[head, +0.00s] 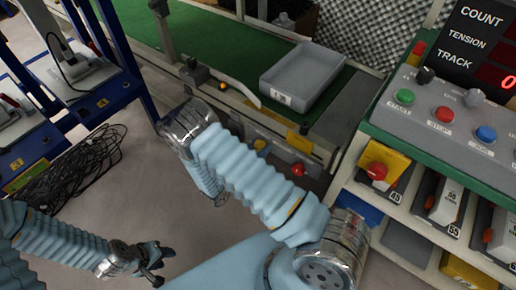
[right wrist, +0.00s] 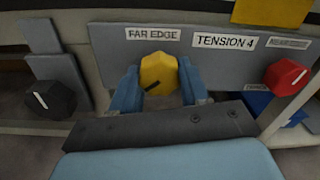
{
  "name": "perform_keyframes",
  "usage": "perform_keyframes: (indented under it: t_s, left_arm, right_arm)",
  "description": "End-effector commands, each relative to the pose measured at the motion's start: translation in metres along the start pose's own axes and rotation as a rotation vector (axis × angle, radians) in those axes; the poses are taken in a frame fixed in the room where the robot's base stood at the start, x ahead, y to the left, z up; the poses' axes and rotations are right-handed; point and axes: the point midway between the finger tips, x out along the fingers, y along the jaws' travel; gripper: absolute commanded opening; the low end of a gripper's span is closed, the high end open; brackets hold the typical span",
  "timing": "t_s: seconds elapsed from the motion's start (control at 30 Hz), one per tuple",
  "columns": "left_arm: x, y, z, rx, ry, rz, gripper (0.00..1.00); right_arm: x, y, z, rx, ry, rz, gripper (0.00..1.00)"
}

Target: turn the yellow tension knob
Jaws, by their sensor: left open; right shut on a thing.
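The yellow tension knob (right wrist: 158,72) sits on a grey panel, below a "FAR EDGE" label and left of a "TENSION 4" label. Its dark pointer mark points to the lower left in the right wrist view. My right gripper (right wrist: 159,88) is shut on the knob, one blue finger on each side. In the head view my right arm hides this gripper; a small yellow patch (head: 260,145) shows beside the arm, and I cannot tell surely if it is the knob. My left gripper (head: 160,266) is open and empty, low over the floor at the left.
A red knob (right wrist: 287,77) is right of the yellow one and a black knob (right wrist: 50,98) left. A green conveyor (head: 190,35) carries a grey tray (head: 303,75). A button console (head: 440,115) stands at the right. Black cables (head: 75,175) lie on the floor.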

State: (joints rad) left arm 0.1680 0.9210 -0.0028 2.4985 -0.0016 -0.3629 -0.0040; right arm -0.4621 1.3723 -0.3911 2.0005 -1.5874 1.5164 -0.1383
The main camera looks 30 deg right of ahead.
Motion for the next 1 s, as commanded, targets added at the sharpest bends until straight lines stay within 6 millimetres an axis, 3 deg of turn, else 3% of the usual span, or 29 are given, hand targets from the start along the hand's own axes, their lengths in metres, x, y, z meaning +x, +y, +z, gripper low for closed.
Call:
perform_keyframes:
  t_s: [0.37, 1.0]
  left_arm:
    - [0.006, -0.004, -0.001, -0.002, 0.003, -0.002, 0.43]
    - [0.037, -0.012, 0.001, -0.001, -0.004, 0.004, 0.43]
  right_arm:
    - [-0.001, 0.002, -0.001, 0.107, 0.003, 0.004, 0.14]
    - [-0.001, 0.004, -0.002, 0.680, 0.020, 0.008, 0.14]
